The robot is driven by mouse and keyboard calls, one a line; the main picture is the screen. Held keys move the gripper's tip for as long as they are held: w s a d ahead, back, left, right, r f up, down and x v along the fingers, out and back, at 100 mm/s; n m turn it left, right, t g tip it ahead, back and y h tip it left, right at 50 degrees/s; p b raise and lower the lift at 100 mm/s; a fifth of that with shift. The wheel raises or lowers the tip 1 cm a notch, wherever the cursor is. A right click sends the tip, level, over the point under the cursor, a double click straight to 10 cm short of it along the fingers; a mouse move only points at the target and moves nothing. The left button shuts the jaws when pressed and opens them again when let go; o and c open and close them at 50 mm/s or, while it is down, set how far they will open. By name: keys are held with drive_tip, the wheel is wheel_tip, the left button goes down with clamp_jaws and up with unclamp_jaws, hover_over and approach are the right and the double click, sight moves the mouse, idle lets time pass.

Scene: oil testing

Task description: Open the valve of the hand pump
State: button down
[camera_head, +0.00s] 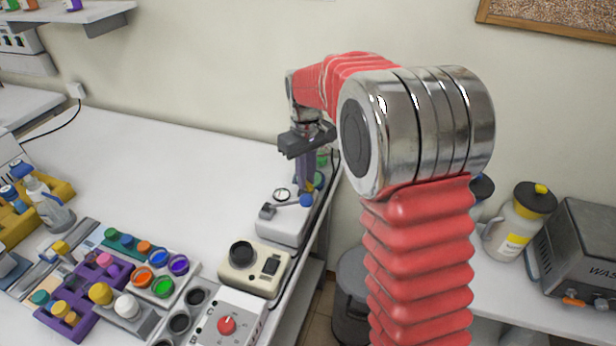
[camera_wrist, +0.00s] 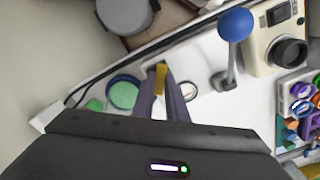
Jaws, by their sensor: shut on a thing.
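The hand pump (camera_head: 283,228) is a white block at the right end of the table, with a grey lever ending in a blue ball (camera_head: 306,201). In the wrist view the blue ball (camera_wrist: 236,24) stands at the upper right. My gripper (camera_head: 306,188) points down over the pump's far side. In the wrist view its purple-grey fingers (camera_wrist: 166,88) are shut on a small yellow valve handle (camera_wrist: 160,76), which sticks out at the fingertips. The handle's lower part is hidden between the fingers. A round dial (camera_head: 282,194) sits beside the lever.
A beige device (camera_head: 254,267) and a white box with a red knob (camera_head: 226,325) stand in front of the pump. Coloured caps and a purple rack (camera_head: 85,318) are at left. A green round lid (camera_wrist: 123,93) lies close left of the fingers. The back-left table is clear.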

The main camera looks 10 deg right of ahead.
drive_tip(key=n, duration=0.7)
drive_tip(key=shift+s+f, duration=0.1)
idle(0.5)
drive_tip(key=c, duration=1.8)
unclamp_jaws()
drive_tip(key=shift+o, duration=0.2)
drive_tip(key=shift+r, duration=0.2)
drive_tip(key=shift+r, duration=0.65)
wheel_tip(320, 180, up, 12)
